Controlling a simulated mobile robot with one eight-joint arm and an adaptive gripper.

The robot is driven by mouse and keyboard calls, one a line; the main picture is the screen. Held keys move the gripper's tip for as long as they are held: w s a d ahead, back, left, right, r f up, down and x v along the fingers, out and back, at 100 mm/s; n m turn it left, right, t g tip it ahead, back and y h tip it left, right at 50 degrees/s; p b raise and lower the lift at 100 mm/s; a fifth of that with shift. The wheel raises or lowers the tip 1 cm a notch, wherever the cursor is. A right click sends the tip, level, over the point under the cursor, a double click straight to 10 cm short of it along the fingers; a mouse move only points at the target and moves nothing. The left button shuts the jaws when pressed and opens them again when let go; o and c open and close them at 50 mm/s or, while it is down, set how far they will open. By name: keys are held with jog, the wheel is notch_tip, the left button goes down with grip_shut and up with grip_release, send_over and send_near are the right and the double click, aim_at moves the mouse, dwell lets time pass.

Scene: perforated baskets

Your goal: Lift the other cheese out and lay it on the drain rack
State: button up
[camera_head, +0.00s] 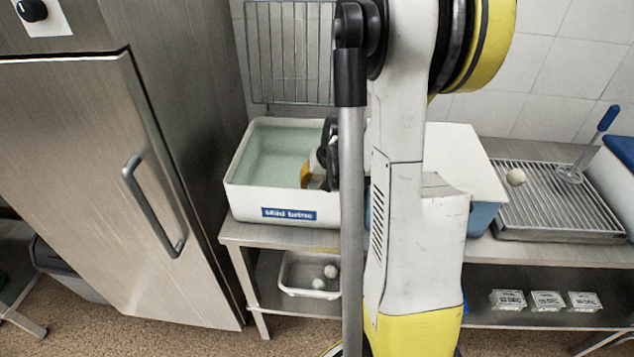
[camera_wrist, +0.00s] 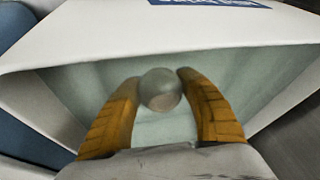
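The white brine tub (camera_head: 270,205) with a blue label stands on the left of the steel table and holds pale green liquid. My gripper (camera_head: 308,178) reaches down into its right side, partly hidden by my arm. In the wrist view a round greyish cheese (camera_wrist: 160,90) sits between the two orange fingertips of my gripper (camera_wrist: 158,78). The fingers flank it closely; whether both press on it is not clear. The drain rack (camera_head: 560,220) is on the right of the table. One pale round cheese (camera_head: 516,177) lies on its back left part.
A white-topped blue container (camera_head: 482,215) stands between tub and rack, partly behind my arm. A blue-handled tool (camera_head: 590,145) stands at the rack's back right. A tray with two white balls (camera_head: 310,291) and several labelled boxes (camera_head: 546,301) are on the lower shelf. Most of the rack is bare.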

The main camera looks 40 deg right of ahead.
jog(key=shift+r, duration=0.5)
notch_tip(320, 180, up, 4)
jog(key=shift+f+p, duration=0.2)
jog(key=shift+p, duration=0.85)
jog(key=s+d+r+p, duration=0.1)
jog(key=d+r, duration=0.1)
jog(key=d, duration=0.1)
jog(key=s+d+r, duration=0.2)
jog(key=d, duration=0.2)
jog(key=s+d+r+p, duration=0.1)
jog(key=d+r, duration=0.1)
jog(key=d, duration=0.1)
jog(key=shift+s+d+r+p, duration=0.2)
jog(key=shift+s+d+p, duration=0.1)
jog(key=shift+d, duration=0.1)
